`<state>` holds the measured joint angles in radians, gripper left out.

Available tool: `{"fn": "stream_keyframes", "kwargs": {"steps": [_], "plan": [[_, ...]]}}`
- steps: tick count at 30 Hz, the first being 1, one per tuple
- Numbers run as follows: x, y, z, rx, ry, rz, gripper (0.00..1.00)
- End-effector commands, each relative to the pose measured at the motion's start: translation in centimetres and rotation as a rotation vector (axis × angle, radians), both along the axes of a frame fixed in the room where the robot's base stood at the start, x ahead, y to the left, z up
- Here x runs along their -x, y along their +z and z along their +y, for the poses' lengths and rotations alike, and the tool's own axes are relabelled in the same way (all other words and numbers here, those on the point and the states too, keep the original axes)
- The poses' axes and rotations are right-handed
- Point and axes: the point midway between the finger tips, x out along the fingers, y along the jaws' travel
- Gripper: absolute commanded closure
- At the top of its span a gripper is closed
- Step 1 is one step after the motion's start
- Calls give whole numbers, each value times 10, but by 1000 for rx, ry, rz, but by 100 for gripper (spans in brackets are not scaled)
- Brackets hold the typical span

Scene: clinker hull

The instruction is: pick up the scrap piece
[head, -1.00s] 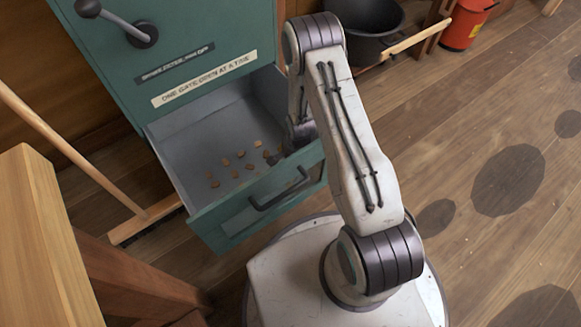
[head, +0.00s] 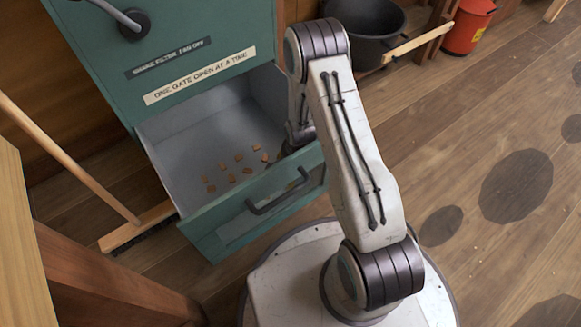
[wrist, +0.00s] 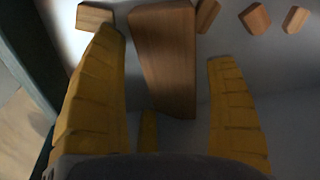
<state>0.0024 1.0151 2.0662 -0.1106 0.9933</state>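The wooden scrap piece, a long brown block (wrist: 165,55), lies on the grey drawer floor in the wrist view. It stands out as larger than the small wooden bits around it. My gripper (wrist: 166,50) is open, with one yellow finger on each side of the block. A gap shows at the right finger; the left finger is very close, and I cannot tell whether it touches. In the head view the drawer (head: 215,222) is pulled out of the green cabinet, and my gripper is mostly hidden inside it behind my arm.
Several small wooden bits (head: 232,178) lie on the drawer floor. The green cabinet (head: 170,45) stands above the drawer. A broom (head: 75,160) is at left, with a wooden bench (head: 20,250) in front. A black tub (head: 370,35) and orange bin (head: 467,25) stand behind right.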

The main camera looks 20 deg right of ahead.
Motion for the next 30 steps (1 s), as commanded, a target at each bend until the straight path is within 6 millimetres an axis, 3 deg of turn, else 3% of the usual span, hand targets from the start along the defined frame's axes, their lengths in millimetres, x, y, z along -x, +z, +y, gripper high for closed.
{"fn": "stream_keyframes", "kwargs": {"steps": [18, 30], "plan": [[0, 0, 0, 0, 0, 0, 73], [0, 6, 0, -1, 0, -1, 74]]}}
